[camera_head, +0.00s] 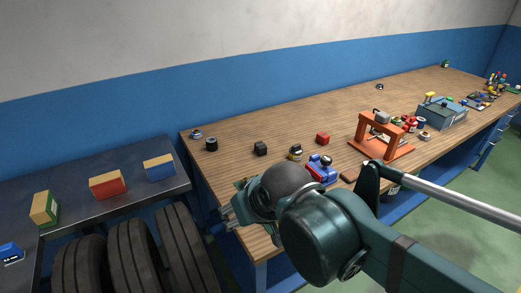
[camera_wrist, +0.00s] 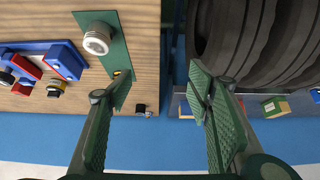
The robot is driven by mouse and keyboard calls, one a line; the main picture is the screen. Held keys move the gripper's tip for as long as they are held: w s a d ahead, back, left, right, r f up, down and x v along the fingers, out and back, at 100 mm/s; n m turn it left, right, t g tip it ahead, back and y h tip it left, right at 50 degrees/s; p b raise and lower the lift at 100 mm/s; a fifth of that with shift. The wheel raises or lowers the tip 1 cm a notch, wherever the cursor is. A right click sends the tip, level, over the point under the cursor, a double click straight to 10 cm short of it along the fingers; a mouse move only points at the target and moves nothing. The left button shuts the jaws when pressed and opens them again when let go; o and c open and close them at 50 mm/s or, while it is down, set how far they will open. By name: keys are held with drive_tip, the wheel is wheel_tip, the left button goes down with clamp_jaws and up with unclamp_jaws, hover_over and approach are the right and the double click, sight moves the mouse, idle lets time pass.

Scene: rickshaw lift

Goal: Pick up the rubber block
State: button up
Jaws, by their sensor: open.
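A small black block (camera_head: 260,148) sits on the wooden workbench (camera_head: 235,155) near its left end; it looks like the rubber block, though its material cannot be told. In the wrist view I cannot make it out; the left finger may cover it. My gripper (camera_wrist: 155,88) is open and empty, its two green fingers wide apart over the gap between the bench and the tyre rack. In the head view my gripper (camera_head: 235,212) is mostly hidden behind my arm, at the bench's near left corner, on the near side of the black block and apart from it.
A black cylinder (camera_head: 211,144), a red block (camera_head: 322,138) and a blue toy-like part (camera_head: 322,168) stand around the black block. An orange frame (camera_head: 365,145) stands farther right. A blue wall band backs the bench.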

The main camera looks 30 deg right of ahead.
drive_tip(key=w+d+r+m+g+p, duration=0.2)
drive_tip(key=w+d+r+m+p, duration=0.25)
drive_tip(key=w+r, duration=0.4)
drive_tip(key=m+g+p, duration=0.5)
drive_tip(key=m+p, duration=0.8)
drive_tip(key=m, duration=0.1)
hover_over(259, 145)
drive_tip(key=f, duration=1.2)
drive_tip(key=shift+a+f, duration=0.25)
drive_tip(key=shift+a, duration=0.05)
drive_tip(key=shift+w+d+f, duration=0.15)
drive_tip(key=shift+d+f, duration=0.2)
drive_tip(key=shift+f, duration=0.2)
drive_tip(key=shift+f, duration=1.3)
